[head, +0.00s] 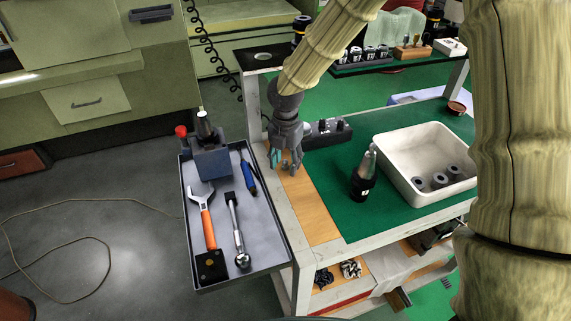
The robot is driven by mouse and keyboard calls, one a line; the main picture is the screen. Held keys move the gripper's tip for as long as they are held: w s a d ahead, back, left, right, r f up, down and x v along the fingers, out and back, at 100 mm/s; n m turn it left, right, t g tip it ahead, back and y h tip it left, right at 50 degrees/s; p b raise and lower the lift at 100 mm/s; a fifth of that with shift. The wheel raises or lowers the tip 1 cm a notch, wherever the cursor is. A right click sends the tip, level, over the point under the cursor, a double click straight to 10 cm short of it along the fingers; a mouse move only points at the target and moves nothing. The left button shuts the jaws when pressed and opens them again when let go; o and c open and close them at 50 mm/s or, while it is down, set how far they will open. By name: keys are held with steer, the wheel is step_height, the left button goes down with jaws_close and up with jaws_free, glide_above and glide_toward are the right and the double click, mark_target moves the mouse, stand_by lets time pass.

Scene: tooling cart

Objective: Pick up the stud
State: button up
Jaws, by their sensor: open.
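My gripper (285,162) points down over the wooden strip (312,208) along the left side of the cart top. Its fingers are apart, and a small teal patch shows at them; I cannot tell whether it is part of the fingers or something else. I cannot clearly make out a separate stud; one near the fingers would be partly hidden. A dark block with several small knobs (326,132) lies just right of my gripper. A black holder with a silver cone (363,180) stands upright on the green mat (325,180), farther right and apart from my gripper.
A white bin (398,188) with several grey ring-shaped parts stands at right. A grey side tray (265,258) holds a wrench (207,222), a ratchet (237,230), a blue-handled tool (248,180) and a vise-like block (212,163). The mat's front left is clear.

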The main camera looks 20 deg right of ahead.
steer(key=shift+c, duration=0.4)
jaws_close()
steer(key=shift+r, duration=0.1)
